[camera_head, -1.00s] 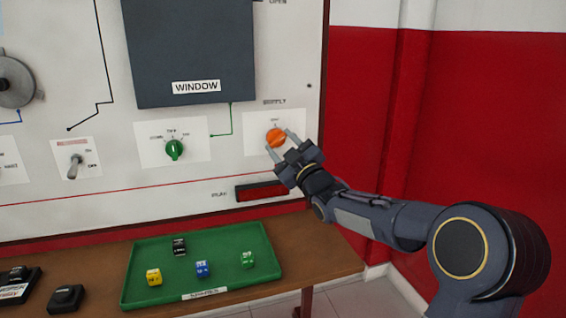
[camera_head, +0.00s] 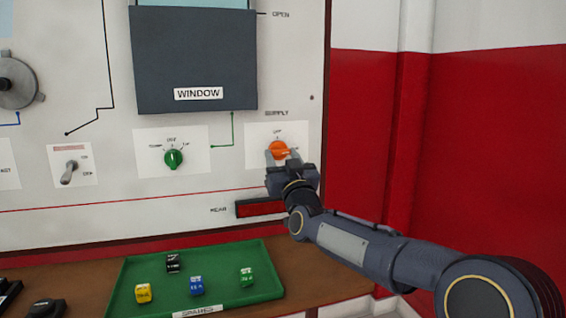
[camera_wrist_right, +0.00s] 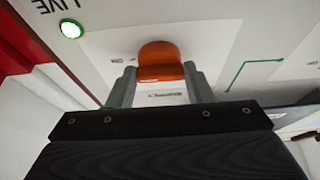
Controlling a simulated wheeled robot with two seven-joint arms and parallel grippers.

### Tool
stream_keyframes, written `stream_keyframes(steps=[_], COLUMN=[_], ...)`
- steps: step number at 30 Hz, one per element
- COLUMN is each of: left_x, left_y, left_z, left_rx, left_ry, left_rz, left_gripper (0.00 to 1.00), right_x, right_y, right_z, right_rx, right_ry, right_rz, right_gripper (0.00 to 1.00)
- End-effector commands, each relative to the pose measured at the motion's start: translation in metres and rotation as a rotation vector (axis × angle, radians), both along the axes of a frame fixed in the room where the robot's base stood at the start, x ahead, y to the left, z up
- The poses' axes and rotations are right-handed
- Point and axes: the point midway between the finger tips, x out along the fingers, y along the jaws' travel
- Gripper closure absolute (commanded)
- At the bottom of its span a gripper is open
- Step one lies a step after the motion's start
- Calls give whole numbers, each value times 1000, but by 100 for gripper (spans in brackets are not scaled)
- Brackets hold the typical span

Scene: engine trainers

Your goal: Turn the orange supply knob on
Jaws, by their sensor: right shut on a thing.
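The orange supply knob (camera_head: 279,150) sits on a white label plate at the right side of the trainer panel, under the word SUPPLY. My right gripper (camera_head: 281,156) reaches it from below right and is shut on it, one finger on each side. In the right wrist view the orange knob (camera_wrist_right: 160,60) lies between the two grey fingertips (camera_wrist_right: 160,76). The fingers hide part of the knob in the head view, so its exact pointing is hard to read. My left gripper is not in view.
A lit green lamp (camera_wrist_right: 71,28) beside the word LIVE shows in the wrist view. A green knob (camera_head: 173,159) and a toggle switch (camera_head: 70,172) are left of the orange knob. A dark red display (camera_head: 260,207) is just below my gripper. A green tray (camera_head: 222,299) with several small blocks lies below.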

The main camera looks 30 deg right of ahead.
Motion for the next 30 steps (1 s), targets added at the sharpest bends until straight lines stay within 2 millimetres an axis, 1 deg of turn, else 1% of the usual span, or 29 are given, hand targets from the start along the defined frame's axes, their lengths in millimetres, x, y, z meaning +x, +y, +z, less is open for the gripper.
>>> stream_keyframes(steps=[1, 15, 16, 20, 28, 30], left_x=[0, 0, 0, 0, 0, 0], left_y=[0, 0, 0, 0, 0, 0], left_z=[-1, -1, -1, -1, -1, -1], left_rx=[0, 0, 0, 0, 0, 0], left_ry=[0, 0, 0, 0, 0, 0], left_rz=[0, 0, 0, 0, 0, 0], left_gripper=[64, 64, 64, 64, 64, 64], right_x=[1, 1, 1, 0, 0, -3], right_y=[0, 0, 0, 0, 0, 1], right_z=[-2, -2, -2, -1, -1, -2], right_rx=[6, 19, 19, 17, 16, 16], right_ry=[4, 1, 1, -1, -3, -3], right_rz=[1, 1, 1, 1, 0, 0], right_gripper=[76, 76, 50, 33, 32, 32])
